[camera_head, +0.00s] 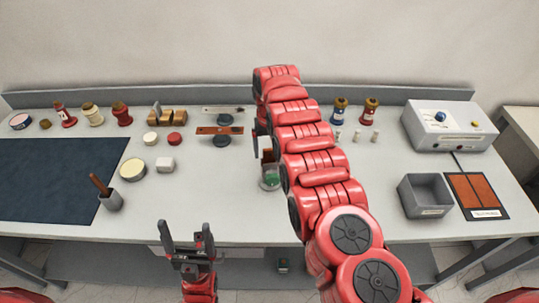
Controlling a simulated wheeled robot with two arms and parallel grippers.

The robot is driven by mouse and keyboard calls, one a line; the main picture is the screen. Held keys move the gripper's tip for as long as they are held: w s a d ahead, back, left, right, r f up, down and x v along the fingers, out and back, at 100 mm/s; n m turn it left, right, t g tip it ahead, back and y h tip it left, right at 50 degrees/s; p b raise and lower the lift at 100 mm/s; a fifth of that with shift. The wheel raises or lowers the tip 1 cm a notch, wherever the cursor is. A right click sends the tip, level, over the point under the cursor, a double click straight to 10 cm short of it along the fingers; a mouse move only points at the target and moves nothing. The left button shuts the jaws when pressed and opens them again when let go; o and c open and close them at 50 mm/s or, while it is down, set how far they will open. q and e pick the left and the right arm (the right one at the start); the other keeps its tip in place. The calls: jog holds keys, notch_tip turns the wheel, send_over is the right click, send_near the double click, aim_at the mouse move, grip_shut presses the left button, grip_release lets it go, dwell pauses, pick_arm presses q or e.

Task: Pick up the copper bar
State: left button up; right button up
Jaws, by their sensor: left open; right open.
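The copper bar (208,130) is a flat reddish-brown strip. It lies at the back middle of the table, across a round dark piece (222,141). My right arm reaches far over the table, and its gripper (257,140) is mostly hidden by the arm links. A dark finger shows just right of the bar's right end, apart from it in the picture. My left gripper (187,237) is open and empty at the table's front edge, well in front of the bar.
A silver bar (222,110) lies behind the copper bar. Red (174,139) and white (150,139) round pieces and wooden blocks (173,117) are to its left. A jar with green contents (270,178) stands close to my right arm. The table's front middle is clear.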

jog(key=shift+f, duration=0.4)
grip_shut()
